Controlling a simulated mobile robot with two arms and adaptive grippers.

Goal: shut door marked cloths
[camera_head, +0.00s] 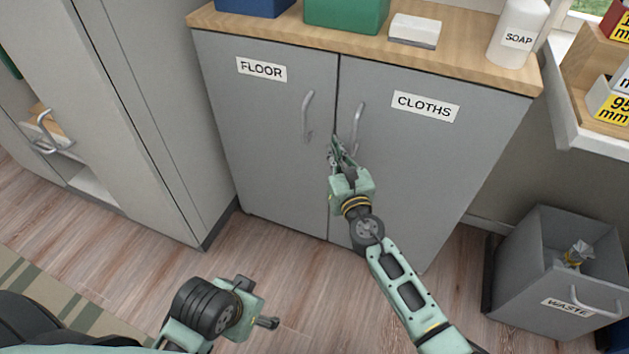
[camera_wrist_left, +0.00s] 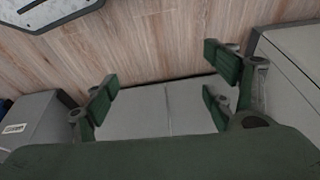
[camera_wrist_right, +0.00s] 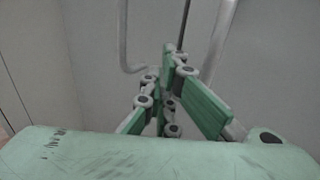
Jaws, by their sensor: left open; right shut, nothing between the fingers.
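The door marked CLOTHS (camera_head: 432,150) is the right-hand door of the grey cabinet under the wooden top. It looks about flush with the FLOOR door (camera_head: 262,130), with a thin dark gap between them; I cannot tell if it is fully shut. Its vertical handle (camera_head: 356,125) is near that gap. My right gripper (camera_head: 338,152) is shut and empty in front of the gap, close to the handle; contact is unclear. In the right wrist view its fingers (camera_wrist_right: 172,68) lie between the two handles. My left gripper (camera_head: 256,303) is open and empty, low over the floor.
A grey waste bin (camera_head: 545,270) stands on the floor at the right. A tall grey cabinet (camera_head: 150,130) stands at the left. The cabinet top (camera_head: 465,65) carries a soap bottle (camera_head: 517,30), a white block (camera_head: 415,30) and a green box (camera_head: 345,12). Floor before the doors is clear.

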